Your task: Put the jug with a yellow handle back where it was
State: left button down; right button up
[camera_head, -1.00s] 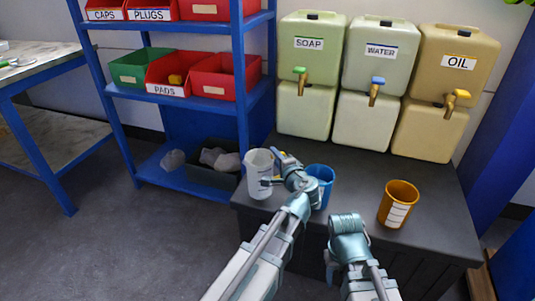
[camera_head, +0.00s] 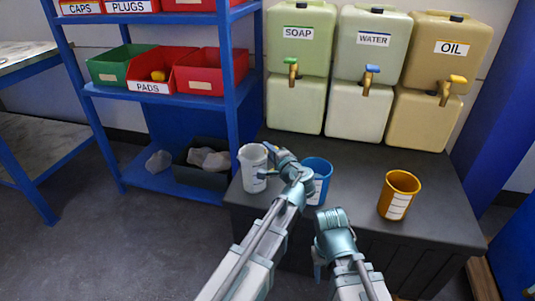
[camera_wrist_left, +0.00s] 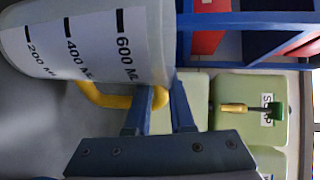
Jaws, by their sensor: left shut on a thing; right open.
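The jug with a yellow handle (camera_head: 252,170) is white with a printed scale. It is upright at the left end of the dark bench top; I cannot tell whether its base touches the bench. In the left wrist view the jug (camera_wrist_left: 85,45) fills the upper left, with 200, 400 and 600 ML marks. My left gripper (camera_head: 272,158) is shut on its yellow handle (camera_wrist_left: 105,97), which passes between the fingers. My right gripper (camera_head: 318,268) is open and empty, low in front of the bench; its fingers are mostly hidden by its own wrist.
A blue jug (camera_head: 318,178) stands just right of my left gripper, partly hidden. An orange jug (camera_head: 398,195) stands further right. Soap (camera_head: 297,60), water (camera_head: 370,65) and oil (camera_head: 440,70) containers line the back. A blue shelf rack (camera_head: 232,80) stands left. The bench middle is clear.

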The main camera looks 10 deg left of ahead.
pick_arm(q)
jog(key=c, duration=0.8)
grip_release()
jog(key=shift+f, duration=0.1)
pick_arm(e)
jog(key=shift+f, duration=0.1)
